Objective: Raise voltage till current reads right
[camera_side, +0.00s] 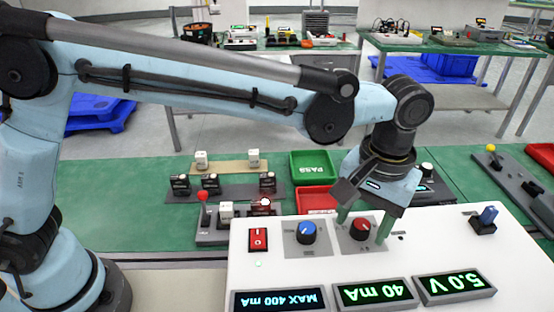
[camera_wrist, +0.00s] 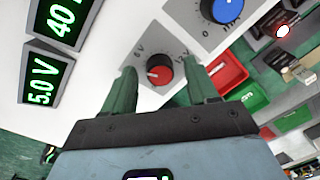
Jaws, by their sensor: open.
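A white power supply panel (camera_side: 400,255) fills the front of the side view. Its red knob (camera_side: 360,228) sits between the green fingertips of my gripper (camera_side: 362,232); the red knob also shows in the wrist view (camera_wrist: 160,70), with the open fingers of my gripper (camera_wrist: 165,88) on either side and gaps to it. The knob has 6V and 12V marks around it. The voltage display (camera_side: 455,285) reads 5.0 V, the current display (camera_side: 375,293) reads 40 mA, and another display (camera_side: 279,300) reads MAX 400 mA. A blue knob (camera_side: 306,232) is left of the red one.
A red rocker switch (camera_side: 258,239) and a blue-topped lever (camera_side: 487,218) are on the panel. Behind it stand a green PASS bin (camera_side: 312,166), a red bin (camera_side: 316,199) and a rack with white and black parts. A red-topped lever (camera_side: 203,197) stands at left.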

